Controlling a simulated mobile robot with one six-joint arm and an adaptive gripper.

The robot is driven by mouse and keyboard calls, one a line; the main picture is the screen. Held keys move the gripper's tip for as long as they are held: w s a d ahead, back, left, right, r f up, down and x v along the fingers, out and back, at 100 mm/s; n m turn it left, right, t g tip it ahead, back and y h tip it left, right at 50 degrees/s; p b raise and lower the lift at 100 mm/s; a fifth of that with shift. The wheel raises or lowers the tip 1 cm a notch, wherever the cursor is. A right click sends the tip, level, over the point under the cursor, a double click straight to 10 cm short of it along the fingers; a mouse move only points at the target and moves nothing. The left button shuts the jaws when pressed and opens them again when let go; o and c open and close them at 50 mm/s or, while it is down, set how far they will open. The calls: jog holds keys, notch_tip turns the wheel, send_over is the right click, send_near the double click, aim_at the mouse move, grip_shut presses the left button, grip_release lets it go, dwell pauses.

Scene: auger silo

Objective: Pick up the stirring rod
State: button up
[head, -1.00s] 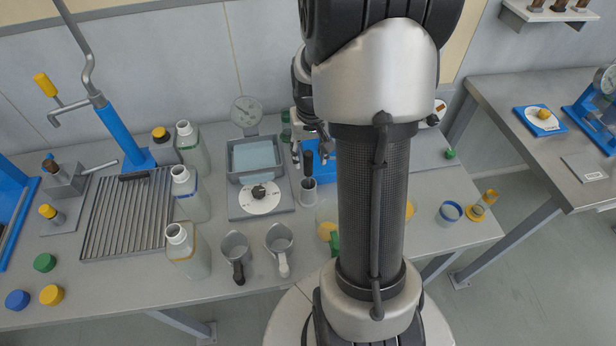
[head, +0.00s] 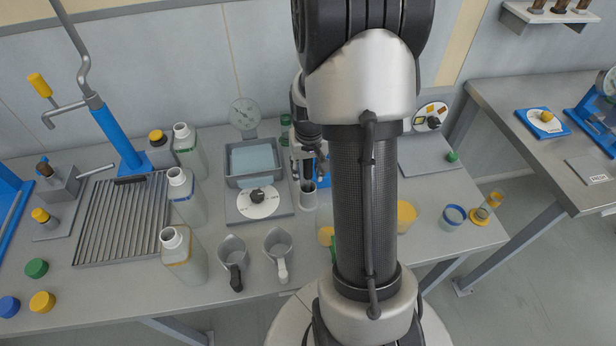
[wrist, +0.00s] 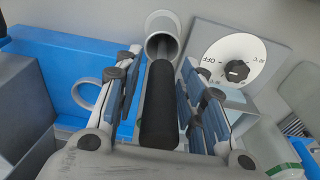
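The stirring rod has a thick black handle (wrist: 158,108) and a thin grey shaft, seen in the wrist view. The shaft runs into the mouth of a small grey cylindrical holder (wrist: 162,38), which also shows in the head view (head: 308,197). My gripper (wrist: 162,100) is open, with one finger on each side of the handle and narrow gaps between. In the head view my gripper (head: 309,166) is low over the holder and hides most of the rod.
The hotplate (head: 281,208) with a white dial and a grey tray stands just left of the holder. White bottles (head: 184,262) are further left. A blue block (wrist: 60,70) is close beside my gripper.

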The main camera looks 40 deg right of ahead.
grip_shut()
dwell(0.4)
